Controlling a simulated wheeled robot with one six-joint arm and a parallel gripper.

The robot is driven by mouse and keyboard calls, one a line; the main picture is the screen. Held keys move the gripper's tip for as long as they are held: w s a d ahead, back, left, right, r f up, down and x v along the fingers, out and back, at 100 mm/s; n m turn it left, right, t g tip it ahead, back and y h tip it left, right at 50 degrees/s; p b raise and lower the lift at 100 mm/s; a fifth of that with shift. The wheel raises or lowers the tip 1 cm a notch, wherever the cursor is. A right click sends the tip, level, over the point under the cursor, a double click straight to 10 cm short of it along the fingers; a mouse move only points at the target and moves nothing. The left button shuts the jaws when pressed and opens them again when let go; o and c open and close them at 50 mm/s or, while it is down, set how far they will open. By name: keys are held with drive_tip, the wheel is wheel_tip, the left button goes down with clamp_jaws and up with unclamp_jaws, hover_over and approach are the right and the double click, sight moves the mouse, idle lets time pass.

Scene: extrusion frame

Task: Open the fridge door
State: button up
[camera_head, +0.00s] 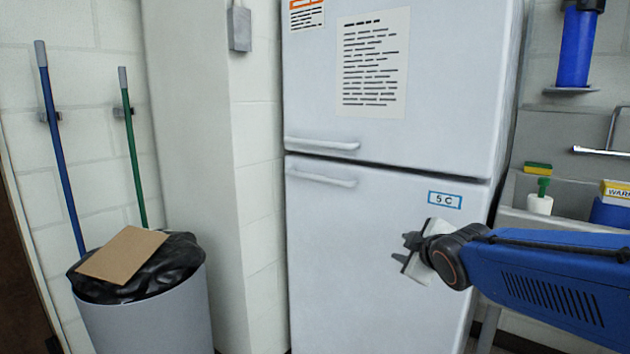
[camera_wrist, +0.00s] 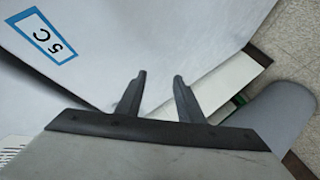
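The fridge is white, with an upper door (camera_head: 440,75) and a lower door (camera_head: 345,260), both shut. The upper handle (camera_head: 322,144) and the lower handle (camera_head: 322,179) are horizontal bars at the doors' left side, close to the gap between them. My gripper (camera_head: 405,250) is in front of the lower door, below the "5 C" label (camera_head: 444,200), right of and lower than the lower handle. In the wrist view my gripper (camera_wrist: 160,85) has its two fingers apart with nothing between them. The label (camera_wrist: 41,35) shows there too; I cannot make out a handle.
A grey bin (camera_head: 150,325) with a black bag and cardboard (camera_head: 123,254) stands at left, by two poles (camera_head: 62,160). A wall column (camera_head: 195,150) stands between bin and fridge. A sink area with a soap bottle (camera_head: 540,203) is at right.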

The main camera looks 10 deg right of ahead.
drive_tip(key=w+a+r+n+t+y, duration=0.3)
drive_tip(key=w+a+r+n, duration=0.2)
drive_tip(key=w+n, duration=0.3)
drive_tip(key=n+t+y, duration=0.1)
drive_tip(key=n+y, duration=0.4)
drive_tip(key=n, duration=0.1)
approach(314, 178)
drive_tip(key=x, duration=1)
drive_tip(key=shift+w+d+f, duration=0.15)
drive_tip(key=shift+w, duration=0.35)
drive_tip(key=shift+c, duration=0.3)
clamp_jaws()
